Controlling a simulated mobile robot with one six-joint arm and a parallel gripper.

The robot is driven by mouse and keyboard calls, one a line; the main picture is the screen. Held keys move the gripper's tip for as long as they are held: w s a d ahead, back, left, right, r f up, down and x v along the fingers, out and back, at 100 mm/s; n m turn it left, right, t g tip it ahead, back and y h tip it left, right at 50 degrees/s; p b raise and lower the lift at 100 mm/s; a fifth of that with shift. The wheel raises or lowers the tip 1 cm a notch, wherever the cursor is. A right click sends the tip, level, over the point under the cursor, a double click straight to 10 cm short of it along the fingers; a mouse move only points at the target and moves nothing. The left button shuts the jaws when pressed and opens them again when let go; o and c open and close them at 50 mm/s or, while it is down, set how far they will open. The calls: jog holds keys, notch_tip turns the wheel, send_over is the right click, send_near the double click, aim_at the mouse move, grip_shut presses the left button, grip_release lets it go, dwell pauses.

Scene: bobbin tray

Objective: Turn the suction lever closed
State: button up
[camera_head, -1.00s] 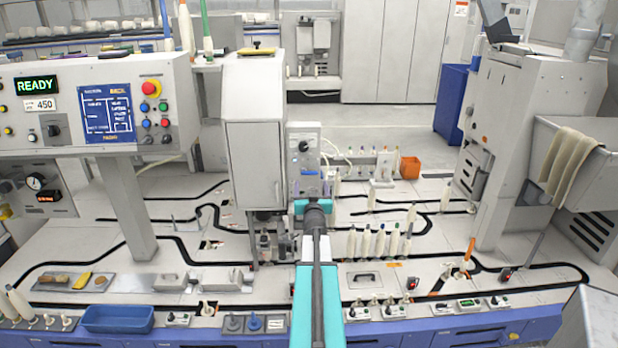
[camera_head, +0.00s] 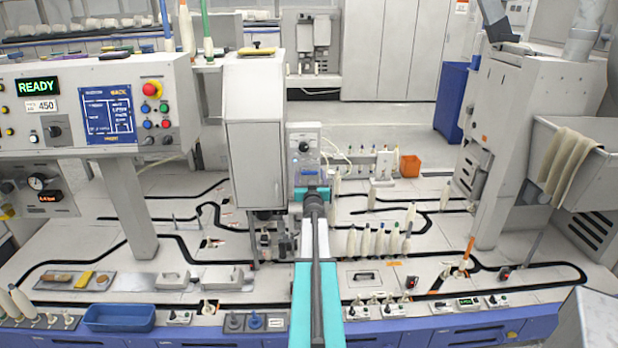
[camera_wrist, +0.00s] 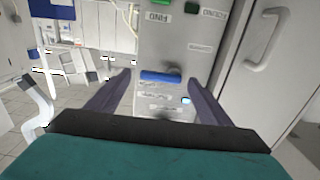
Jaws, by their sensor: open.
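A blue lever (camera_wrist: 160,77) lies about level on the grey front of a unit in the wrist view, with small labels above and below it. I take it for the suction lever, but the label text is too small to read. My gripper (camera_wrist: 159,82) is open, with its dark fingers on the left and right of the lever in the picture. No finger visibly touches it, and the distance in depth is unclear. In the head view, my arm reaches to the same grey unit (camera_head: 304,142), and my wrist hides the fingers and most of the lever area.
A tall white cabinet (camera_head: 255,150) stands close to the left of the unit in the head view. Several bobbins (camera_head: 366,240) stand to the right of my arm. An orange bin (camera_head: 410,166) is behind them. A READY display (camera_head: 37,85) is lit at far left.

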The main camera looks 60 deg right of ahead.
jog(key=shift+w+d, duration=0.15)
jog(key=shift+d, duration=0.05)
